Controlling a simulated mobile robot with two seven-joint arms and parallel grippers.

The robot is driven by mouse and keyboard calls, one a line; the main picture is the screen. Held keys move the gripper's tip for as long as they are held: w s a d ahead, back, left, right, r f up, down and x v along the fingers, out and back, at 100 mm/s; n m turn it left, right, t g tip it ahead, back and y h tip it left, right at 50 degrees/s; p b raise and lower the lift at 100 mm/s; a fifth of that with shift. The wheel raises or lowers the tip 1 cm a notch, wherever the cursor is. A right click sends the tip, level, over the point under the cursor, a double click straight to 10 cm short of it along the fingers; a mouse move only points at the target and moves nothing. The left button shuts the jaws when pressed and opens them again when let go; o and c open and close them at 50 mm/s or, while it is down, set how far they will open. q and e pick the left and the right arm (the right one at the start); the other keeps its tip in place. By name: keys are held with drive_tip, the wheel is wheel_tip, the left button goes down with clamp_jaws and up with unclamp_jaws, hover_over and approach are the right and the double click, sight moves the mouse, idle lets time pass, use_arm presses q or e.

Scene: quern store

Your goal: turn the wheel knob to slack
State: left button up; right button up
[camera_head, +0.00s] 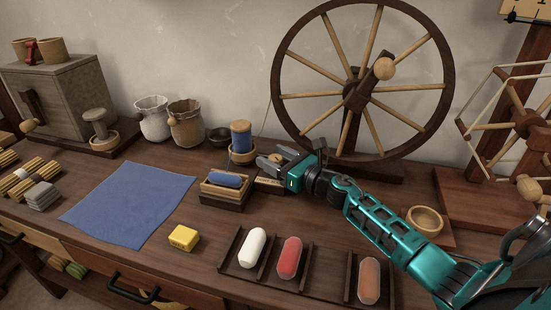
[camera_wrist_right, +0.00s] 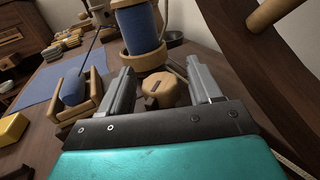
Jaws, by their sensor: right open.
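A pale wooden knob (camera_wrist_right: 162,90) with a short dark mark on its top shows in the right wrist view, between the two fingers of my open right gripper (camera_wrist_right: 160,72). Gaps show on both sides of it, and the fingers do not appear closed on it. In the head view my right gripper (camera_head: 274,159) reaches in from the right, in front of the big spoked wheel (camera_head: 282,95), and largely hides the knob. A small label plate (camera_head: 268,186) lies just beside the gripper; its marks are too small to read. My left gripper is out of view.
A blue thread spool (camera_head: 241,137) stands close behind the fingers. A wooden box with a blue roll (camera_head: 226,180) is at their left. A tray (camera_head: 329,258) with white, red and orange pieces lies in front. A wooden bowl (camera_head: 424,220) stands by my arm.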

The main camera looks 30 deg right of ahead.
drive_tip(key=c, duration=0.9)
drive_tip(key=shift+f+n+y+b, duration=0.15)
drive_tip(key=shift+n+y+b, duration=0.15)
drive_tip(key=shift+y+b, duration=0.3)
drive_tip(key=shift+r, duration=0.2)
drive_tip(key=o, duration=0.9)
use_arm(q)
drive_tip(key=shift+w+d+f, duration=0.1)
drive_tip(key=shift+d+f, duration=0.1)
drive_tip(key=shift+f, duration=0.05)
